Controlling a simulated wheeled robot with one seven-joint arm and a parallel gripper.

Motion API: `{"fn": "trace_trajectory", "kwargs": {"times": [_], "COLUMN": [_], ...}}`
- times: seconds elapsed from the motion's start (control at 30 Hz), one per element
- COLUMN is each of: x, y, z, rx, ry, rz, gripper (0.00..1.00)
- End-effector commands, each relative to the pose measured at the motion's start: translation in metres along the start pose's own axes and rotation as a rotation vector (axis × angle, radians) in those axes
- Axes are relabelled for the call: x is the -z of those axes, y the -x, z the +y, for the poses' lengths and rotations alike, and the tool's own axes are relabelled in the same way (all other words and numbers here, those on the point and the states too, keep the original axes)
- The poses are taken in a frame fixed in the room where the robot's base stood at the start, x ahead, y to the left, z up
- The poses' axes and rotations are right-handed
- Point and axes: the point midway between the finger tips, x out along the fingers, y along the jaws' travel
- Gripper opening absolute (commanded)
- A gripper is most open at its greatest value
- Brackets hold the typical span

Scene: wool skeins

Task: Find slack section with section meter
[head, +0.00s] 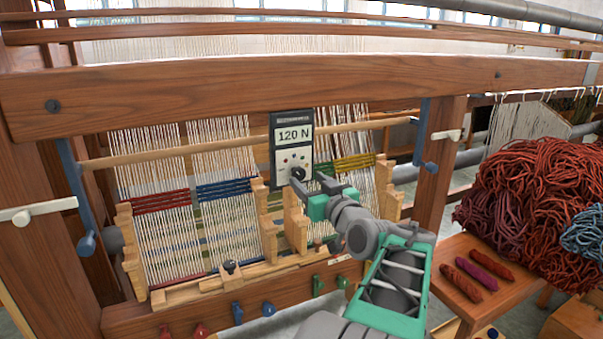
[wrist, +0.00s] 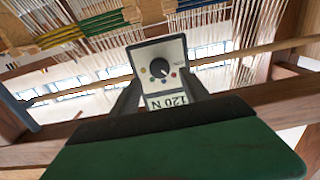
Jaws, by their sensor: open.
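The section meter (head: 293,148) is a grey box with a white face, a dark dial and a display reading 120 N. It is upright in front of the warp, just below the big wooden beam. In the wrist view the meter (wrist: 160,68) appears upside down between my two fingers. My gripper (head: 318,190) is open at the meter's lower part; I cannot tell whether the fingers touch it. Warp sections carry a red band (head: 160,200), a blue band (head: 224,188), a green band (head: 325,170) and a yellow band (head: 355,162). The meter and my arm partly hide the right-hand sections.
The wooden loom beam (head: 300,88) crosses above, with posts at both sides. Red, blue and green pegs (head: 237,311) line the lower beam. At right, a small table (head: 480,250) bears several dark red and purple rolls beside a red wool heap (head: 545,200).

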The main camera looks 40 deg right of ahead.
Motion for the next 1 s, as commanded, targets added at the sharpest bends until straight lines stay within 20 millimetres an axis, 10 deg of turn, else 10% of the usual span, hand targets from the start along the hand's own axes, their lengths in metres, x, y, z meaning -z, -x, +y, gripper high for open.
{"fn": "trace_trajectory", "kwargs": {"times": [0.2, 0.53, 1.0], "x": [0.002, -0.001, -0.001], "y": [-0.039, -0.048, -0.047], "z": [-0.001, 0.0, 0.0], "rx": [0.003, 0.0, 0.0], "ry": [-0.002, 0.0, 0.0], "rz": [-0.003, -0.002, -0.003], "gripper": [0.55, 0.55, 0.17]}}
